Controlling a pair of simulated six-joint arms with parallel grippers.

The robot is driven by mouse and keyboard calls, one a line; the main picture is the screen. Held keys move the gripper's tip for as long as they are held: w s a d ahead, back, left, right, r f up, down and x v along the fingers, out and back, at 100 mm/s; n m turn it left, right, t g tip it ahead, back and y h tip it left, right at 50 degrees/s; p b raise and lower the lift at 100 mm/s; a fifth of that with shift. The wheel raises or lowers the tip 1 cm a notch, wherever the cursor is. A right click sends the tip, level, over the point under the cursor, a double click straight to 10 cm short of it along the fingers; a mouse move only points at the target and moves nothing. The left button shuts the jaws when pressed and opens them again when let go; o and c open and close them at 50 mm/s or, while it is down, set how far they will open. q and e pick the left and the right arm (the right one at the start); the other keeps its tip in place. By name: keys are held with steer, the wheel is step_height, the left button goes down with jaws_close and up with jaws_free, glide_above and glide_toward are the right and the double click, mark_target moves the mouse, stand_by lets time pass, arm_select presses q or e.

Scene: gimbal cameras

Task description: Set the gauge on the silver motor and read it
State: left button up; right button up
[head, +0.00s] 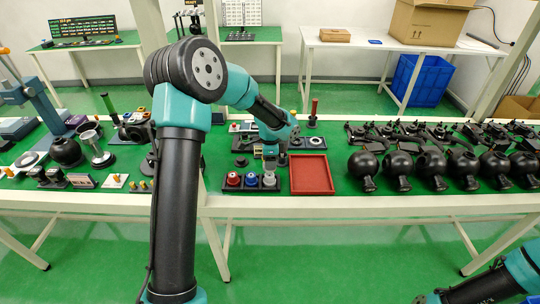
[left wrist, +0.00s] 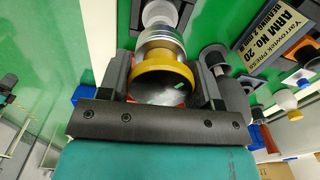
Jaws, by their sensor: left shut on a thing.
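In the head view, a dark rack holds a red motor (head: 233,180), a blue motor (head: 251,180) and a silver motor (head: 269,181) side by side. My left gripper (head: 270,161) points down just above the silver motor. In the left wrist view, my left gripper (left wrist: 167,85) is shut on a round gauge (left wrist: 163,84) with a yellow ring and dark glossy face. A silver cylinder (left wrist: 160,48) lies directly beyond the gauge, in line with it; I cannot tell whether they touch. My right gripper (head: 430,298) is at the bottom right, mostly cut off.
An empty red tray (head: 312,175) lies right of the rack. Several black round-bodied units (head: 398,165) line the bench's right side. Several fixtures and cups (head: 97,145) crowd the left. In the wrist view, a sign plate (left wrist: 280,40) stands at the upper right.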

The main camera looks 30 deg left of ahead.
mark_target(270, 175)
arm_select(q)
steer(key=shift+f, duration=1.05)
steer(key=shift+f, duration=1.3)
stand_by(0.8)
steer(key=o, duration=1.1)
steer(key=shift+o, duration=0.2)
steer(key=shift+r, duration=0.1)
step_height(270, 175, up, 17)
steer(key=shift+r, duration=0.15)
stand_by(0.4)
